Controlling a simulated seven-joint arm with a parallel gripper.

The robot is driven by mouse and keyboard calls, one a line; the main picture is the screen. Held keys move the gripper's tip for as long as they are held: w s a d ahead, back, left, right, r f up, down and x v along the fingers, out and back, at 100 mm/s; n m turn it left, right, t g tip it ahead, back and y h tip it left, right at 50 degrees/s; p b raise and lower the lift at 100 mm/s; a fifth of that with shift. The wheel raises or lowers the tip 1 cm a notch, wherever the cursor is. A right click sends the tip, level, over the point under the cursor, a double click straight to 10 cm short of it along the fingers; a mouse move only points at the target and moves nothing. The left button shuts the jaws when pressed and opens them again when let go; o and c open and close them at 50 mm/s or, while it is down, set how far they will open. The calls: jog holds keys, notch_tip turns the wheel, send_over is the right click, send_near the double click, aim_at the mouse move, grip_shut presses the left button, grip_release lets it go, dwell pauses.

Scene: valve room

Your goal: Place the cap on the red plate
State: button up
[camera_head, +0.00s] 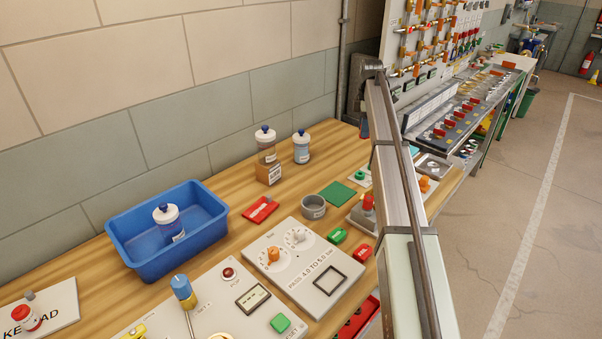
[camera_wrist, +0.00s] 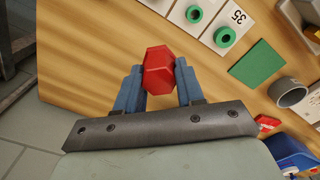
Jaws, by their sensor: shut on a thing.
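My gripper (camera_wrist: 159,82) is shut on a red hexagonal cap (camera_wrist: 158,68) in the wrist view, one blue finger on each side. The cap is held above the wooden bench. In the head view my arm hides most of the gripper and the cap. The red plate (camera_head: 261,209) lies flat on the bench, right of the blue bin, with a white label on it.
A green plate (camera_head: 338,193) and a grey ring (camera_head: 313,207) lie between my arm and the red plate. The blue bin (camera_head: 133,262) holds a white jar. Two jars (camera_head: 301,147) stand behind, one on a wooden block. A dial panel (camera_head: 320,255) lies in front.

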jog(key=s+a+r+n, duration=0.1)
jog(key=s+a+n, duration=0.1)
jog(key=s+a, duration=0.5)
jog(key=s+a+n, duration=0.1)
jog(key=s+a, duration=0.3)
jog(key=a, duration=0.7)
jog(key=n, duration=0.4)
send_over(259, 208)
jog(key=shift+s+f, duration=0.1)
jog(key=shift+f, duration=4.65)
jog(key=shift+f, duration=0.1)
jog(key=o, duration=1)
notch_tip(259, 208, up, 12)
jog(key=shift+r, duration=0.15)
jog(key=shift+d, duration=0.15)
